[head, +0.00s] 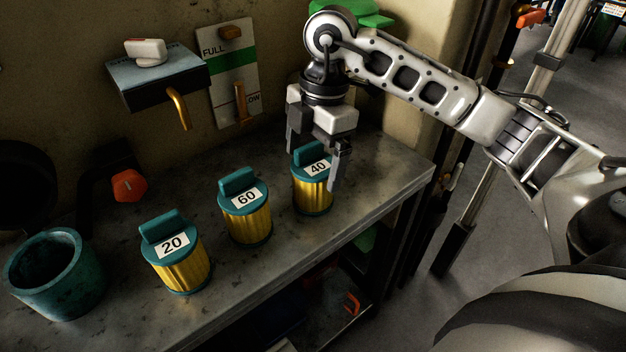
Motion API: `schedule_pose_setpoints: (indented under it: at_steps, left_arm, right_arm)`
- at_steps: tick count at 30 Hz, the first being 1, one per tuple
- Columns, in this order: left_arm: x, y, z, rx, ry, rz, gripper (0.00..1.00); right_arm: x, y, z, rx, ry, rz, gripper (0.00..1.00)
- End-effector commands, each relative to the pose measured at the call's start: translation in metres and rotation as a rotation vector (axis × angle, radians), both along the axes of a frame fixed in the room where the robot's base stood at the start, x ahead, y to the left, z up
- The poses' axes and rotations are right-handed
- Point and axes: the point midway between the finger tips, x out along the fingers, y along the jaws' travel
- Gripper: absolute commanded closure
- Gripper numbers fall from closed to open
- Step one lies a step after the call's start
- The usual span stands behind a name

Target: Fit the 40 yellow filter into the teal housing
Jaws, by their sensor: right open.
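The filter marked 40 (314,195) has a yellow pleated body and a teal cap. It stands upright on the bench, and my gripper hides part of its cap. My right gripper (317,165) is open, pointing down over this filter, with one finger in front of its right side. I cannot tell whether the fingers touch it. The teal housing (50,285) is an open, empty-looking round cup at the far left of the bench. My left gripper is not in view.
The filter marked 60 (247,220) and the filter marked 20 (178,262) stand between the housing and my right gripper. A red knob (129,185) and a brass spout (179,108) are near the wall. The grey bench (300,250) has a free front edge.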

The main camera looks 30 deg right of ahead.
Motion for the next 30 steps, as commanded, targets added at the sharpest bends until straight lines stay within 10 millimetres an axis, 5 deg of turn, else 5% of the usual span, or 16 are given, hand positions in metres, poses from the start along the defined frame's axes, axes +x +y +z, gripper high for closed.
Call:
schedule_pose_setpoints:
  at_steps: [3,10,22,30]
  left_arm:
    - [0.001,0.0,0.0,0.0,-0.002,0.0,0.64]
    - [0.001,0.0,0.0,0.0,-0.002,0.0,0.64]
    - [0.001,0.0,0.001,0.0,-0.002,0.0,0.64]
    - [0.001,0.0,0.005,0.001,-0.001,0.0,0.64]
  right_arm:
    - [0.0,0.0,0.0,0.0,0.0,0.001,0.1]
    - [0.0,0.0,0.0,0.0,0.001,0.001,0.72]
    - [0.0,0.0,0.01,0.001,-0.001,0.001,0.72]
    - [-0.011,0.019,0.06,0.001,-0.007,0.008,0.72]
